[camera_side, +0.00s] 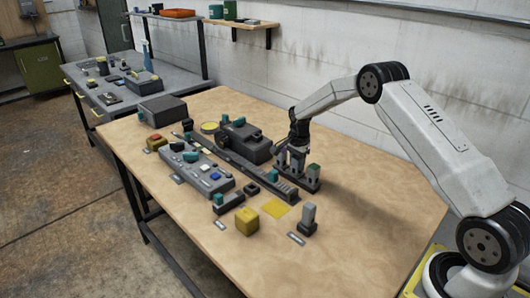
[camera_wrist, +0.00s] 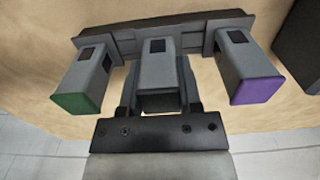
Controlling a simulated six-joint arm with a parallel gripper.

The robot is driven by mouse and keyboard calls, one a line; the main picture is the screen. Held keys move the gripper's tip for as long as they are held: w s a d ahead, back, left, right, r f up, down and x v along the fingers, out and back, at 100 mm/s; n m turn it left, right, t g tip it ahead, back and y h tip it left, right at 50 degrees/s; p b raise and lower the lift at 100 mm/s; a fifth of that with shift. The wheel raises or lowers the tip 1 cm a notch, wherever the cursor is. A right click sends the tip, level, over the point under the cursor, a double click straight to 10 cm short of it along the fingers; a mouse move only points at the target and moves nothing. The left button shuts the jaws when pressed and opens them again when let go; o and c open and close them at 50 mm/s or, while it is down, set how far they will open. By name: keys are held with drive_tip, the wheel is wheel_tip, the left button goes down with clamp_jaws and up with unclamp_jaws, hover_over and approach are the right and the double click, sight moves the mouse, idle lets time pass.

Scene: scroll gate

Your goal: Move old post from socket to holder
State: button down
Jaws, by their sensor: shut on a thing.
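In the wrist view, my gripper (camera_wrist: 158,112) is shut on a grey post (camera_wrist: 159,70) with a small dark window on its face. This post is in the middle of a dark rack (camera_wrist: 120,40), between a grey post with a green end (camera_wrist: 77,92) and a grey post with a purple end (camera_wrist: 248,80). Which dark fitting is the socket is unclear.
A grey block (camera_side: 309,214) stands upright at the front right. A yellow cube (camera_side: 246,220), a yellow pad (camera_side: 275,207) and a small dark square fitting (camera_side: 252,188) are nearby. A long dark rail (camera_side: 240,163) and a button panel (camera_side: 195,172) lie left. The table's right side is clear.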

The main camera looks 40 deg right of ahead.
idle(0.4)
unclamp_jaws()
drive_tip(key=shift+f, duration=0.1)
drive_tip(key=shift+r, duration=0.2)
drive_tip(key=shift+r, duration=3.3)
